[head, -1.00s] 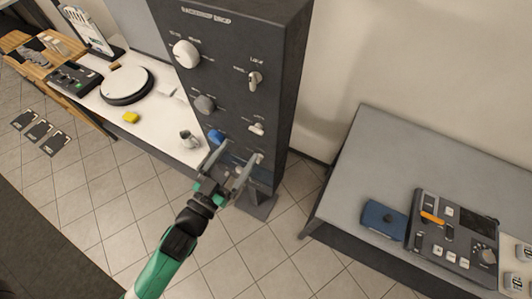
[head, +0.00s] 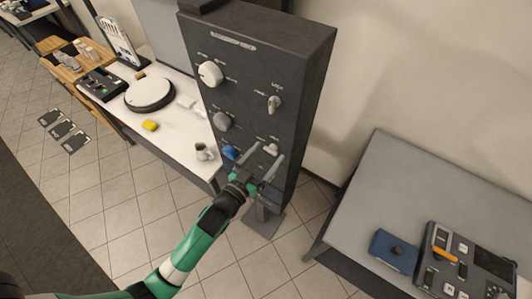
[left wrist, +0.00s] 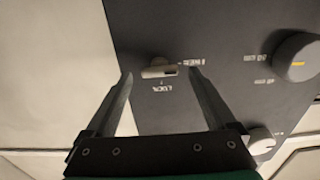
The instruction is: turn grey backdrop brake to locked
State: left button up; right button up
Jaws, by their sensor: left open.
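The brake lever is a small pale handle (head: 271,149) on the dark control panel (head: 300,75), in the lower of two visible levers. In the left wrist view, upside down, the lever (left wrist: 157,69) lies crosswise, its end toward the word at its right, apparently FREE. LOCK stands at a right angle to it. My left gripper (head: 268,153) is open in front of the panel. In the left wrist view its fingertips (left wrist: 160,76) flank the lever with gaps on both sides; contact is not visible. My right gripper is out of view.
The panel also carries a white knob (head: 210,74), a grey knob (head: 222,121), a blue knob (head: 230,152) and an upper lever (head: 273,103). A white table (head: 180,136) stands left, a grey table (head: 400,190) right.

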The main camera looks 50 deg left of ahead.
pick_arm(q)
jog(key=shift+w, duration=0.1)
jog(key=c, duration=1.4)
jog(key=shift+m, duration=0.5)
jog(key=m+p, duration=0.1)
jog(key=m, duration=0.2)
jog(key=shift+m, duration=0.4)
jog(key=m, duration=0.4)
jog(key=shift+d+m+p, duration=0.15)
jog(key=shift+m+p, duration=0.15)
jog(key=shift+p, duration=0.05)
jog(key=m, duration=0.4)
jog(key=shift+f, duration=0.1)
jog(key=m+p, duration=0.1)
jog(key=m, duration=0.3)
jog(key=shift+f, duration=0.1)
jog(key=shift+m, duration=0.4)
